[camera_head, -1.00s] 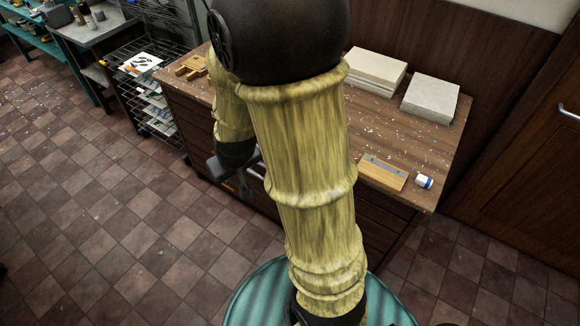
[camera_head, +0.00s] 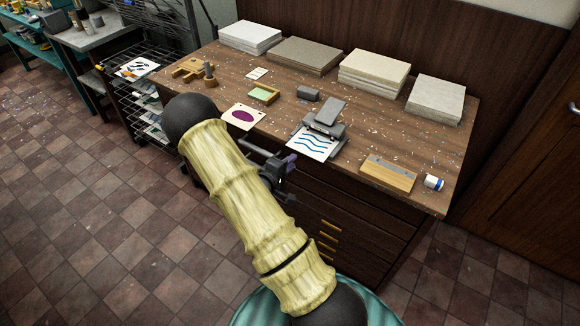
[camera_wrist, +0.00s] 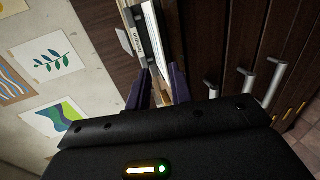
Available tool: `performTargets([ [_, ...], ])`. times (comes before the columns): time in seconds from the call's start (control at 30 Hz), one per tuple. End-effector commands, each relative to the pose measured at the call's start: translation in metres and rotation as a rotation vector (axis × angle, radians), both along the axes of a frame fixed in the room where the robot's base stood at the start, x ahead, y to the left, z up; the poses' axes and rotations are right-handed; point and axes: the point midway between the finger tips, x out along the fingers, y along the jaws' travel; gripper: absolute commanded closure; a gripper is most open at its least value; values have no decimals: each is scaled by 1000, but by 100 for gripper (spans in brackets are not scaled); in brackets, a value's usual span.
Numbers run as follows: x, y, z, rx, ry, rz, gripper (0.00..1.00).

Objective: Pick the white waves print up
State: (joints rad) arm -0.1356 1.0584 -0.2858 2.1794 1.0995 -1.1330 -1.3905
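The white waves print (camera_head: 312,143) is a white sheet with blue wavy lines. It lies at the front edge of the wooden workbench, its back edge at a grey device (camera_head: 325,122). My gripper (camera_head: 289,162) is in front of the bench, just left of and below the print, and looks apart from it. In the wrist view my gripper's dark fingers (camera_wrist: 162,90) stand apart with a gap between them. Pale edges show beyond them, but I cannot tell whether the print is among these.
The workbench (camera_head: 225,68) also holds a purple-oval print (camera_head: 243,116), a wooden block with a metal strip (camera_head: 388,174), a white-and-blue roll (camera_head: 433,182) and several paper stacks along the back. A wire rack (camera_head: 140,97) stands left. Wall pictures (camera_wrist: 52,56) show in the wrist view.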

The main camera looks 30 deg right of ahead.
Motion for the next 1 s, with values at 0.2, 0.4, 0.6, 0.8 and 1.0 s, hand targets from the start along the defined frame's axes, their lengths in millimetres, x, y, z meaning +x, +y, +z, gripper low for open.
performTargets([
  [0.2,0,0,1,4,-2,-1,78],
  [0.4,2,-7,-2,6,-3,-3,78],
  [0.6,9,-25,-8,5,-5,-5,78],
  [0.8,18,-47,-14,6,-6,-4,78],
  [1.0,27,-65,-19,6,-5,-3,78],
])
